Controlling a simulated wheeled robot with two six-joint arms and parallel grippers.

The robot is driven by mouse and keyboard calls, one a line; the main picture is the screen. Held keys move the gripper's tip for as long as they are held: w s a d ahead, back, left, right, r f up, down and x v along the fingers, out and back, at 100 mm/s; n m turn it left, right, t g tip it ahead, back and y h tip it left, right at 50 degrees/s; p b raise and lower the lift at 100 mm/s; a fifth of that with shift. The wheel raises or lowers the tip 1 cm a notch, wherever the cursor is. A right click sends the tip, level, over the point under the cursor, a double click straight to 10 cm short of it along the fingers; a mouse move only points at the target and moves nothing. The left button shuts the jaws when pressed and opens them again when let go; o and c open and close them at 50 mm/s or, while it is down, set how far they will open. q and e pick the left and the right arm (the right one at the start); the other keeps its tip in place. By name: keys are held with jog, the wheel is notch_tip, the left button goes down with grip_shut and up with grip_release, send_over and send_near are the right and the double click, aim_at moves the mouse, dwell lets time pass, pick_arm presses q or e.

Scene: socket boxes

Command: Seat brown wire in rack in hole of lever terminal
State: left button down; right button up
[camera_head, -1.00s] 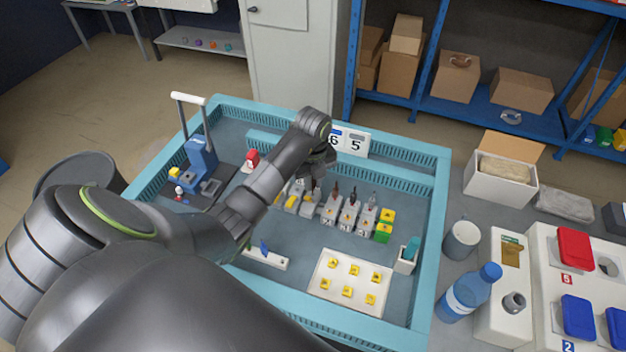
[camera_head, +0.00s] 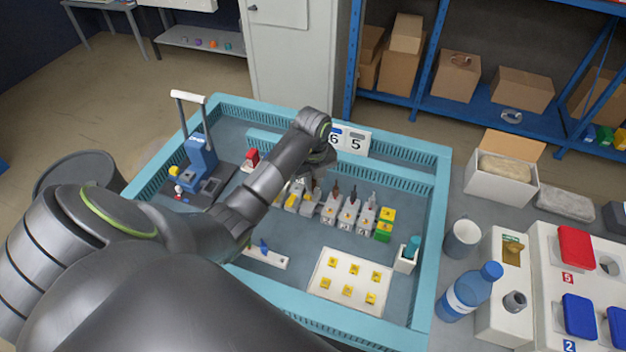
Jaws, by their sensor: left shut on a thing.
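My left gripper (camera_head: 322,160) points down over the back of the row of small grey blocks. It is shut, and its fingertips and what they hold are mostly hidden by my own wrist; a thin wire seems to be at them, its colour too small to tell. The wire rack (camera_head: 330,213) is a row of grey numbered blocks in the blue tray. Thin dark reddish-brown wires (camera_head: 353,193) stand upright in it, just right of the gripper. Small grey pieces with yellow-orange parts (camera_head: 292,202), possibly the lever terminals, sit left of the rack, partly behind my arm. My right gripper is out of view.
The blue tray's rim (camera_head: 428,250) surrounds the work. In it stand a white board with yellow pieces (camera_head: 325,284), yellow and green blocks (camera_head: 384,230), a white holder (camera_head: 404,263) and a blue device (camera_head: 200,160). A bottle (camera_head: 470,293) and mug (camera_head: 462,238) stand outside at right.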

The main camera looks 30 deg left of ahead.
pick_arm(q)
jog(key=shift+f+b, duration=0.5)
jog(key=shift+f, duration=0.2)
jog(key=c, duration=1.3)
grip_release()
jog(key=shift+s+r, duration=0.1)
jog(key=shift+r, duration=0.15)
